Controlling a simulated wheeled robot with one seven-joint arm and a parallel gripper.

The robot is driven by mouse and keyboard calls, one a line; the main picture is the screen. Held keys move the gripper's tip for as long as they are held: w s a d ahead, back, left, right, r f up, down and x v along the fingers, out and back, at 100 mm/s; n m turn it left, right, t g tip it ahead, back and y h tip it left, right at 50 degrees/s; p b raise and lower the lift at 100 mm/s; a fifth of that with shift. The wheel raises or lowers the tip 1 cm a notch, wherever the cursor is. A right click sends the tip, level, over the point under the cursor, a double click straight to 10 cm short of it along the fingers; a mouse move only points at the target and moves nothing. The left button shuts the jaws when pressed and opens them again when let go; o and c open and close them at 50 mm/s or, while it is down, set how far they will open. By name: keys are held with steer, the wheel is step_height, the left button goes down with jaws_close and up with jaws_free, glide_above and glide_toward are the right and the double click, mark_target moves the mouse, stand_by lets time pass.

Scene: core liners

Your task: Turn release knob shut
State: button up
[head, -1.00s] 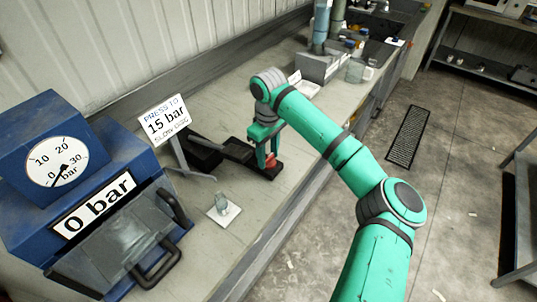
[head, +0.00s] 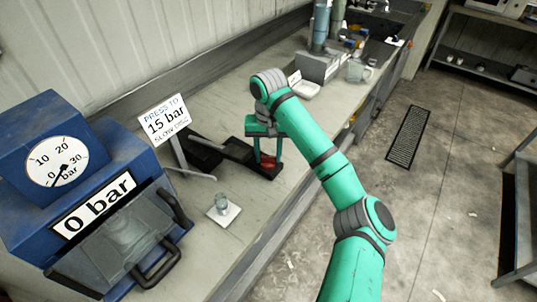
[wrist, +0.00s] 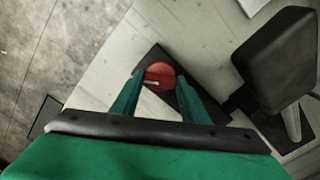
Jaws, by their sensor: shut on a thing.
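The release knob (head: 267,160) is red and round, on a black base (head: 262,172) on the bench. In the wrist view the red knob (wrist: 160,75) has a pale mark on its top, near its lower left edge. My gripper (head: 267,158) points down over it, with one green finger on either side. In the wrist view my gripper (wrist: 158,82) is shut on the knob, and the fingers hide parts of its sides.
The blue press (head: 40,205) reads 0 bar. A small glass on a white tile (head: 222,214) stands in front. The bench's right edge is close.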

mark_target(268, 157)
steer(key=m, duration=0.6)
steer(key=shift+m, duration=0.4)
steer(key=shift+r, duration=0.1)
stand_by(0.3)
steer(key=o, duration=1.1)
steer(key=shift+c, duration=0.2)
step_height(268, 157, up, 11)
